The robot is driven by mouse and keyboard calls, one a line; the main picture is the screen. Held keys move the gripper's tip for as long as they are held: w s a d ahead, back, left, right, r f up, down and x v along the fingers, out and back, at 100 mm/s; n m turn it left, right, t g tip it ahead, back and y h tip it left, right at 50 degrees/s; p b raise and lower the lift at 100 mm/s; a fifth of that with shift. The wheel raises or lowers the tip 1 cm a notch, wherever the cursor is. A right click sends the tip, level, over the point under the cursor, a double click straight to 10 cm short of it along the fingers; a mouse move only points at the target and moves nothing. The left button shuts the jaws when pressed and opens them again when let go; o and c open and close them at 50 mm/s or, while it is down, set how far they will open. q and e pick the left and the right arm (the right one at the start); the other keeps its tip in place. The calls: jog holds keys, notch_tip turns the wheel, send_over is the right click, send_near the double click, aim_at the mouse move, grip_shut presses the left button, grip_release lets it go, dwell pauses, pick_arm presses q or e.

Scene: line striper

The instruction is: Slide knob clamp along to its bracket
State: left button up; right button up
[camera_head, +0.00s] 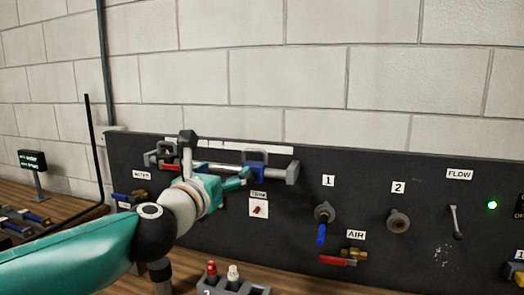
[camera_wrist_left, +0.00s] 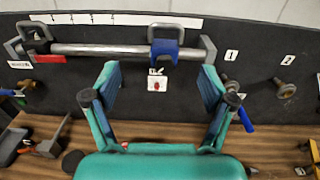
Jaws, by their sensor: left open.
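A grey rail (camera_wrist_left: 105,49) runs across the black panel between two end brackets. A blue clamp (camera_wrist_left: 166,50) with a grey loop handle sits on the rail near the right bracket (camera_wrist_left: 208,50); it also shows in the head view (camera_head: 257,173). A red piece (camera_wrist_left: 50,59) with a similar grey loop is at the left bracket (camera_wrist_left: 14,48). I cannot tell which piece is the knob clamp. My left gripper (camera_wrist_left: 160,85) is open and empty, fingers spread below the blue clamp and apart from it. In the head view, the left gripper (camera_head: 242,178) hides part of the rail.
Below the rail's right part is a small white plate with a red mark (camera_head: 258,208). To the right are knob 1 with a blue handle (camera_head: 321,235), the red AIR valve (camera_head: 338,260) and knob 2 (camera_head: 398,222). A bottle rack (camera_head: 258,290) stands on the wooden bench below.

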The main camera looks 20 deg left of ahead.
aim_at(255, 152)
pick_arm(q)
jog(key=w+p, duration=0.1)
jog(key=w, duration=0.4)
jog(key=w+d+p, duration=0.1)
jog(key=w+p, duration=0.1)
jog(key=w, duration=0.3)
jog(key=w+p, duration=0.1)
jog(key=w, duration=0.4)
jog(key=shift+w+d+p, duration=0.15)
jog(key=shift+w+p, duration=0.2)
jog(key=shift+w+f, duration=0.15)
jog(key=shift+w, duration=0.5)
jog(key=c, duration=1.4)
jog(key=d, duration=0.6)
jog(key=shift+p, duration=0.4)
jog(key=shift+a, duration=0.15)
jog(key=o, duration=1.4)
jog(key=shift+h, duration=0.3)
